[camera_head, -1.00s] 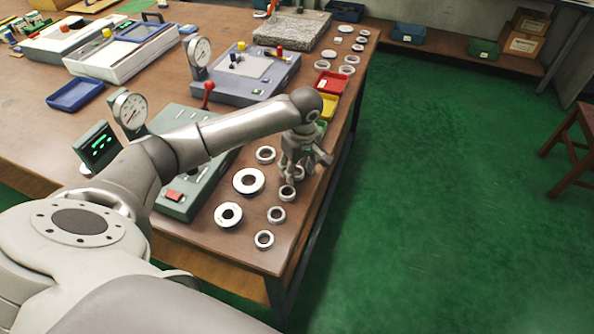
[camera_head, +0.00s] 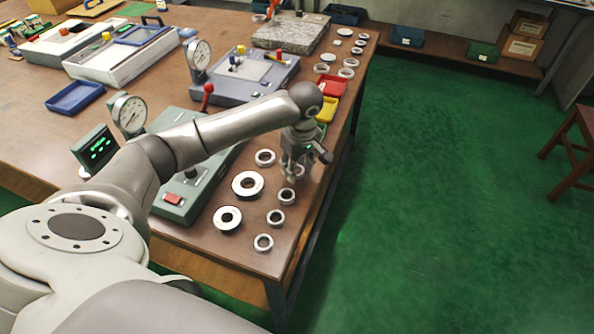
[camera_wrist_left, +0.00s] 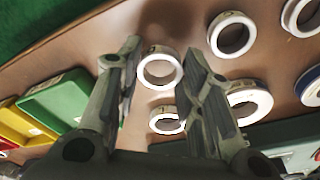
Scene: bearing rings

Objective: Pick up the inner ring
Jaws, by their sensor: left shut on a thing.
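The inner ring (camera_head: 287,195) is a small steel ring near the right edge of the brown bench. In the left wrist view the ring (camera_wrist_left: 142,70) lies between the two fingers, with its hole facing the camera. My left gripper (camera_head: 290,180) points down over the ring and is shut on it. In the left wrist view the gripper (camera_wrist_left: 162,62) has one finger on each side of the ring. I cannot tell whether the ring is clear of the bench. My right gripper is not in view.
Small rings stand close by, one nearer (camera_head: 276,209) and one at the upper left (camera_head: 265,151). Two larger rings (camera_head: 239,190) (camera_head: 219,222) lie to the left. A green gauge box (camera_head: 172,214) stands left of them. Yellow (camera_head: 329,105) and red (camera_head: 332,80) bins lie beyond the gripper.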

